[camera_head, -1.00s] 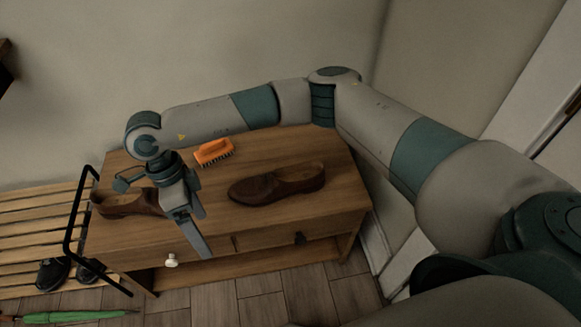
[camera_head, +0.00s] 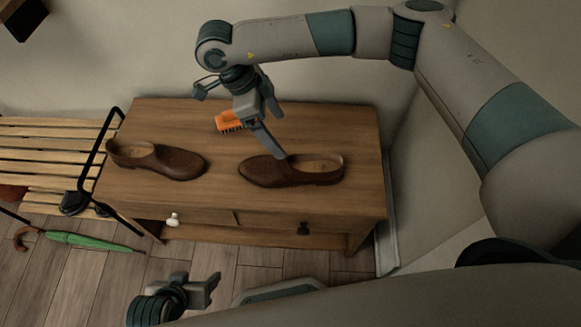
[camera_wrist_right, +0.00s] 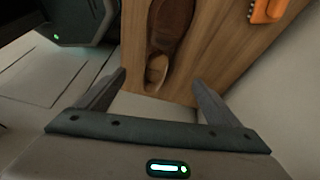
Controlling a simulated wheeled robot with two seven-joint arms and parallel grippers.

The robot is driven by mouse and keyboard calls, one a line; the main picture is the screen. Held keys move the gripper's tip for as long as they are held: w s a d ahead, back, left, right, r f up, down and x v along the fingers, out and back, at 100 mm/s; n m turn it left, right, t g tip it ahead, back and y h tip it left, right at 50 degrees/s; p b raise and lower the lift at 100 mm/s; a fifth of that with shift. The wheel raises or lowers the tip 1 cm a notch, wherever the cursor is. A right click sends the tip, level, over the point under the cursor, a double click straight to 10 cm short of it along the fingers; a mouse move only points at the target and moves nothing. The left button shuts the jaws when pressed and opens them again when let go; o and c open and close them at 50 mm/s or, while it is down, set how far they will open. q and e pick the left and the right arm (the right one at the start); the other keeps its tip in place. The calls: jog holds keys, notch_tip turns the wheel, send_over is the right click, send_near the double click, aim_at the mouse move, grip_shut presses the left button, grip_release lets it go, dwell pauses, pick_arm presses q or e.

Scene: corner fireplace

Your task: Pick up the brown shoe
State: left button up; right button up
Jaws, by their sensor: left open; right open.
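Two brown shoes lie on a wooden cabinet (camera_head: 220,193): a left shoe (camera_head: 180,163) and a right shoe (camera_head: 270,173), both with toes and openings visible. My left gripper (camera_head: 208,290) is open and empty, low in front of the cabinet, over the floor.
An orange brush (camera_head: 230,121) lies behind the shoes, close to my right gripper in the head view. A slatted bench (camera_head: 40,155) with a black frame stands at left. A green umbrella (camera_head: 90,241) lies on the floor. The cabinet's right end is clear.

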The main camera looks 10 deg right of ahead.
send_over(302, 166)
jog(key=a, duration=0.2)
notch_tip(302, 166, down, 11)
jog(key=shift+s+f, duration=0.1)
jog(key=shift+f, duration=0.05)
jog(key=shift+f, duration=0.1)
jog(key=shift+p+x, duration=0.35)
jog(key=shift+x, duration=2.15)
jog(key=shift+s, duration=0.1)
jog(key=shift+c, duration=0.2)
jog(key=c, duration=1.4)
jog(key=shift+o, duration=0.2)
notch_tip(302, 166, up, 10)
